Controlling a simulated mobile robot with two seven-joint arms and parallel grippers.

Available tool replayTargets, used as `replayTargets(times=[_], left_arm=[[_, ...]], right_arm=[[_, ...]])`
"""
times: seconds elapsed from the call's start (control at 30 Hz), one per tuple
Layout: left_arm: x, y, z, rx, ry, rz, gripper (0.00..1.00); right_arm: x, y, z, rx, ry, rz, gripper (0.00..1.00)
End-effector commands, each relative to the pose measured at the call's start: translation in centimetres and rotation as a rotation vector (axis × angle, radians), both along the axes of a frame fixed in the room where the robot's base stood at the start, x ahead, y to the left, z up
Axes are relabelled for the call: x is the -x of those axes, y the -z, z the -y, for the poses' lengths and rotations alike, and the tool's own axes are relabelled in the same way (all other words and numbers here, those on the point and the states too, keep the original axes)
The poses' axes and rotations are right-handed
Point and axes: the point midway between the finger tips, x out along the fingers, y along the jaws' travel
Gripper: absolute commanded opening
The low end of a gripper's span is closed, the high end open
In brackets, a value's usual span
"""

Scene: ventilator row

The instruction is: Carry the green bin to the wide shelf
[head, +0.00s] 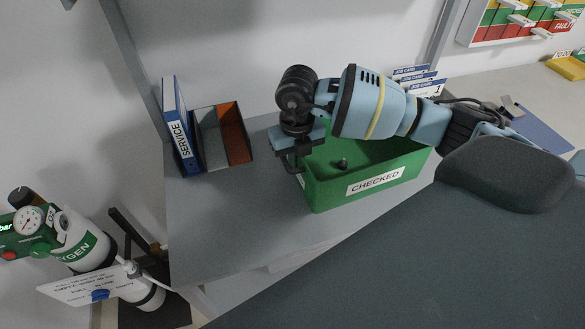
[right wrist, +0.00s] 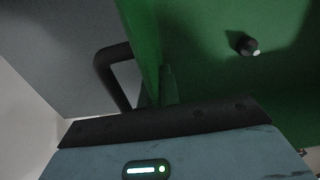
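The green bin (head: 368,185), labelled CHECKED, stands on a grey surface (head: 240,230). A small dark knob-like thing (head: 342,163) lies in it; it also shows in the right wrist view (right wrist: 247,45). My right gripper (head: 297,160) is at the bin's left end wall, reaching down over its rim. In the right wrist view the green wall (right wrist: 140,40) runs down to the gripper, and a black handle-like loop (right wrist: 108,75) is at its left, outside the bin. The fingertips are not clear, so I cannot tell whether they grip. My left gripper is not in view.
A blue SERVICE binder (head: 180,125) and an open grey and orange holder (head: 222,135) stand left of the bin. An oxygen cylinder (head: 85,245) with a gauge is at the lower left. Job cards (head: 418,80) stand behind. The grey surface in front of the binder is clear.

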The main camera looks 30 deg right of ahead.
Motion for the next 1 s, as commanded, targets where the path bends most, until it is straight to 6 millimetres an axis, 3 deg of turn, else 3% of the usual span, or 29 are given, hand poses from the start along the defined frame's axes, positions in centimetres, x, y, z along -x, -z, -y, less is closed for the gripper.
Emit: replayTargets(times=[0.33,0.6,1.0], left_arm=[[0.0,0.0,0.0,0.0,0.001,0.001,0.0],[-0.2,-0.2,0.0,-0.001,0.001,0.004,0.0],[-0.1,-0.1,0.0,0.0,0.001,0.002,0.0]], right_arm=[[-0.9,0.0,-0.7,0.0,-0.001,0.002,0.0],[-0.8,3.2,-0.7,0.002,0.0,0.001,0.0],[-0.8,3.8,-0.7,0.0,0.0,0.001,0.0]])
